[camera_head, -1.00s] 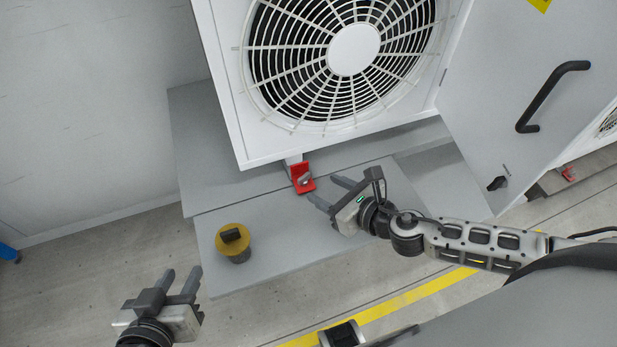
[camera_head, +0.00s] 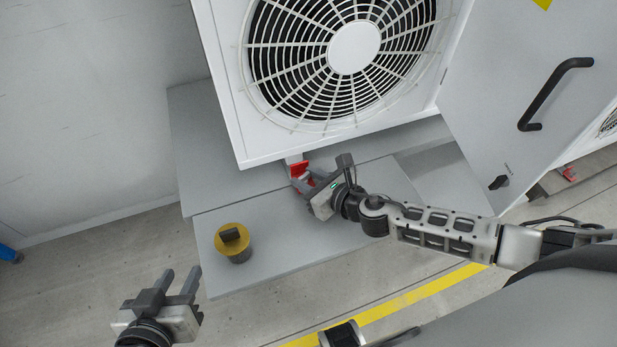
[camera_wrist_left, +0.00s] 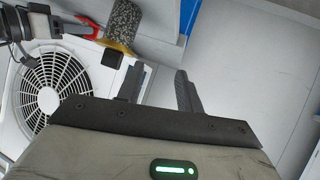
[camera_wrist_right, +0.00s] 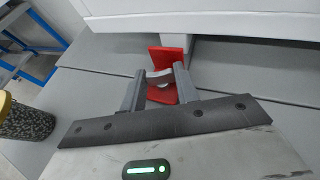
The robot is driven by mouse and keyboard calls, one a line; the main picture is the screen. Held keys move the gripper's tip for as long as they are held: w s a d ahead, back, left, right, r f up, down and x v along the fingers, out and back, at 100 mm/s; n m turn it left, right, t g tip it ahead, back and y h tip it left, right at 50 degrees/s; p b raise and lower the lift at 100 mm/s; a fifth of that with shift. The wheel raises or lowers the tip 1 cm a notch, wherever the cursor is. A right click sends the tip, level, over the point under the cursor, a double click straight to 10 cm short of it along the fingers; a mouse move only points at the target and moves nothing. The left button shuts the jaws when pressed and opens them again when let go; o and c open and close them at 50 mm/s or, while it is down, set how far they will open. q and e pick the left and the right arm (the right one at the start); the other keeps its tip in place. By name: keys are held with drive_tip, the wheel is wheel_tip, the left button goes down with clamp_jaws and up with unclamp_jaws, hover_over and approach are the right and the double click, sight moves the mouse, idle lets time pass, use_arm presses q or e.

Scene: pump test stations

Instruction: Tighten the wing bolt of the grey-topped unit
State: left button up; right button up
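A white fan unit (camera_head: 222,85) stands at the back; its top is out of view. At its lower front corner is a red bracket (camera_head: 297,168) with a small grey wing bolt, which shows in the right wrist view (camera_wrist_right: 160,76). My right gripper (camera_head: 309,181) is at the bracket. In the right wrist view its open fingers (camera_wrist_right: 160,88) stand on either side of the wing bolt; I cannot tell whether they touch it. My left gripper (camera_head: 177,284) is open and empty at the lower left, away from the unit.
A yellow-topped, dark-sided round container (camera_head: 232,243) stands on the grey platform (camera_head: 270,255), left of my right gripper. A white panel with a black handle (camera_head: 552,95) is at the right. Another red bracket (camera_head: 569,173) shows at the far right.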

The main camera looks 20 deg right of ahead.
drive_tip(key=shift+s+a+r+m+t+h+p, duration=0.1)
drive_tip(key=shift+a+m+t+h+p, duration=0.05)
drive_tip(key=shift+m+h+p, duration=0.35)
drive_tip(key=shift+a+r+m+t+h+p, duration=0.1)
drive_tip(key=shift+m+t+h+p, duration=0.05)
drive_tip(key=shift+m+h+p, duration=0.3)
drive_tip(key=shift+a+m+h+p, duration=0.1)
drive_tip(key=shift+m+h+p, duration=0.2)
drive_tip(key=shift+m+h, duration=0.25)
drive_tip(key=shift+f+m+t+h, duration=0.1)
drive_tip(key=shift+m+t+h, duration=0.2)
drive_tip(key=shift+m+h, duration=0.55)
use_arm(q)
drive_tip(key=shift+a+r, duration=0.15)
drive_tip(key=shift+r, duration=0.3)
use_arm(e)
drive_tip(key=shift+f+h, duration=0.1)
drive_tip(key=shift+h, duration=0.25)
drive_tip(key=o, duration=1)
use_arm(q)
drive_tip(key=shift+r, duration=0.1)
